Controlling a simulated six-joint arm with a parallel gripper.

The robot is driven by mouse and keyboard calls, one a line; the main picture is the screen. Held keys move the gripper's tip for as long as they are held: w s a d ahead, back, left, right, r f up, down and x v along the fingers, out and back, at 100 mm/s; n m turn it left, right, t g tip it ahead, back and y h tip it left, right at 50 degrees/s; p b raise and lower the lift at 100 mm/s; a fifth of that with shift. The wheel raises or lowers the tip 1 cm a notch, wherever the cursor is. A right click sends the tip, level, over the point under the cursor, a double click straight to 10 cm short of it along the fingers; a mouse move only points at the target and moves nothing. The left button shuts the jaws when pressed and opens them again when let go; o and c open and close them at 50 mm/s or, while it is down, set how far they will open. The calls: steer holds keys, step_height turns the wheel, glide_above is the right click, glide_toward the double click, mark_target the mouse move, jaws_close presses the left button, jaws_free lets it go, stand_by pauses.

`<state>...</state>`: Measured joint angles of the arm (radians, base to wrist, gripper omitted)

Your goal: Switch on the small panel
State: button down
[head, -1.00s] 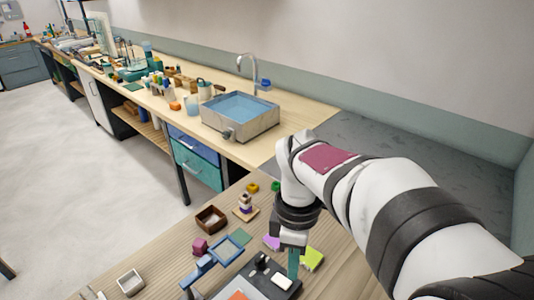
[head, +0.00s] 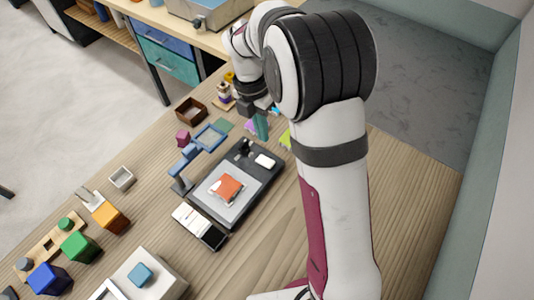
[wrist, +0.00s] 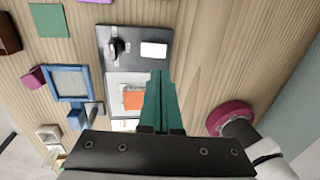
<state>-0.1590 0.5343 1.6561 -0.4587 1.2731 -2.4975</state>
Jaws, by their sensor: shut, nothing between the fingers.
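A small dark-framed panel (head: 262,178) lies on the wooden bench, with a pale face carrying an orange-red piece (head: 226,187). At its far end are a black knob-like part (head: 244,147) and a white rectangle (head: 265,160). In the wrist view the panel (wrist: 133,71), the black part (wrist: 116,47) and the white rectangle (wrist: 154,50) show clearly. My gripper (head: 262,136) has teal fingers and is just beyond the panel's far end, apart from it. In the wrist view my gripper (wrist: 161,74) is shut and empty, and its fingers hide part of the panel.
A blue-framed magnifier (head: 210,137) stands left of the panel. A white-and-black block (head: 200,226) lies by its near end. Several coloured blocks, including a green one (head: 79,246), and a white box with a blue button (head: 140,274) are at lower left. Bare wood lies right.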

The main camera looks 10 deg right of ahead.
mark_target(269, 164)
steer(key=f, duration=0.6)
steer(key=s+d+f, duration=0.1)
steer(key=f, duration=0.2)
steer(key=shift+f, duration=0.25)
steer(key=shift+s+d+f, duration=0.15)
steer(key=shift+s+f, duration=0.05)
steer(key=shift+f, duration=0.05)
steer(key=shift+w, duration=0.1)
steer(key=shift+w+a+r, duration=0.1)
steer(key=shift+w+a, duration=0.45)
steer(key=shift+a, duration=0.05)
steer(key=shift+r, duration=0.1)
